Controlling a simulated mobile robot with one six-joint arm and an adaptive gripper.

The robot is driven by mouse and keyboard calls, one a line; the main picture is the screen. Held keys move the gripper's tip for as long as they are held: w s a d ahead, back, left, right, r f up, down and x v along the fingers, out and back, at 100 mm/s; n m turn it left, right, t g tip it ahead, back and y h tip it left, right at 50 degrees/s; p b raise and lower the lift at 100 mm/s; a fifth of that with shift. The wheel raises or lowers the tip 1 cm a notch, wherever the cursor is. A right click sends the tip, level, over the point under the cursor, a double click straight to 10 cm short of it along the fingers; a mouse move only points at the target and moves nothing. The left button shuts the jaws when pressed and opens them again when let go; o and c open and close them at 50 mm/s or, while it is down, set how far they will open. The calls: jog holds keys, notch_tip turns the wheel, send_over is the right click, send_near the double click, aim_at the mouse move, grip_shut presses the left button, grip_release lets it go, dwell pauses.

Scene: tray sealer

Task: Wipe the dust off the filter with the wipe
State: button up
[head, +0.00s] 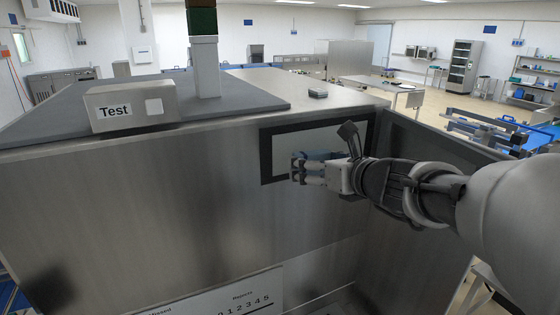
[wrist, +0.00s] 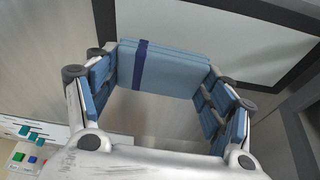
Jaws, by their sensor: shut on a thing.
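The filter appears to be the pale panel in a dark frame (head: 315,136) on the steel machine's upright side. It also shows at the top of the wrist view (wrist: 190,28). My gripper (head: 308,169) is in front of the framed panel and hides part of it. In the wrist view my gripper (wrist: 162,78) is shut on the wipe (wrist: 175,72), a folded blue cloth with a dark blue stripe, held between the fingertips. The wipe is close to the frame's lower edge; I cannot tell whether it touches. I cannot make out dust on the panel.
A steel side wall (head: 425,140) stands out right of the filter, close to my arm. A grey box labelled Test (head: 130,106) and a small grey block (head: 317,93) sit on top. Colored buttons (wrist: 31,158) show at the wrist view's lower left.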

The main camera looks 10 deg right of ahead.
jog(key=shift+s, duration=0.2)
jog(key=s, duration=0.1)
jog(key=s+d, duration=0.1)
jog(key=shift+s, duration=0.4)
dwell(0.4)
